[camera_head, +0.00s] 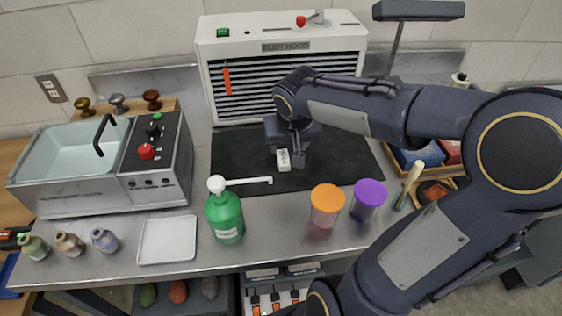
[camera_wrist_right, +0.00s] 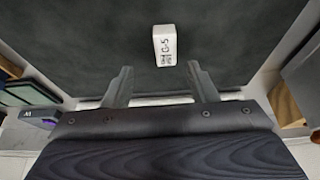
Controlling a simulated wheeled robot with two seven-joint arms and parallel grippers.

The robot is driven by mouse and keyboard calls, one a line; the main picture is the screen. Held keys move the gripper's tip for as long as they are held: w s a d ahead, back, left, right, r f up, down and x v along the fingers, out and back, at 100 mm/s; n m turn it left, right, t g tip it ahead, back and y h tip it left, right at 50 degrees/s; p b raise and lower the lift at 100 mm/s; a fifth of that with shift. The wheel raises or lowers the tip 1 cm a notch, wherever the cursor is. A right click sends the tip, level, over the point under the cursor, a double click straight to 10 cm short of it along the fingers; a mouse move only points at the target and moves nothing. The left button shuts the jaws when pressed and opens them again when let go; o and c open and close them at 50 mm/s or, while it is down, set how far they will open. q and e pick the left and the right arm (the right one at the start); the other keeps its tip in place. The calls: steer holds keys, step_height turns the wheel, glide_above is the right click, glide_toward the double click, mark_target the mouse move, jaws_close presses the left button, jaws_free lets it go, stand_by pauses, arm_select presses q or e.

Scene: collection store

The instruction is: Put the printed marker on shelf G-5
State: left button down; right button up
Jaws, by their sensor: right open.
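The printed marker (camera_head: 284,161) is a small white block on the black mat under the dust hood. In the right wrist view the marker (camera_wrist_right: 164,45) shows dark print reading G-5. My right gripper (camera_head: 285,151) is open over the mat, right by the marker. In the right wrist view the marker lies just beyond the two fingertips (camera_wrist_right: 160,70), roughly centred between them, with nothing held. My left gripper is not in view. I cannot identify shelf G-5 in these frames.
The dust hood (camera_head: 284,47) stands behind the mat (camera_head: 238,150). A white tray (camera_head: 167,240) and sink unit (camera_head: 100,195) are left. Compartments below the counter hold several objects.

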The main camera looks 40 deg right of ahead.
mark_target(283, 156)
steer(key=x, duration=0.6)
steer(key=shift+w+a+f, duration=0.15)
steer(key=shift+w+f, duration=0.15)
steer(key=shift+w, duration=0.25)
steer(key=c, duration=1.1)
step_height(283, 156, up, 10)
steer(key=shift+p, duration=0.4)
steer(key=shift+c, duration=0.2)
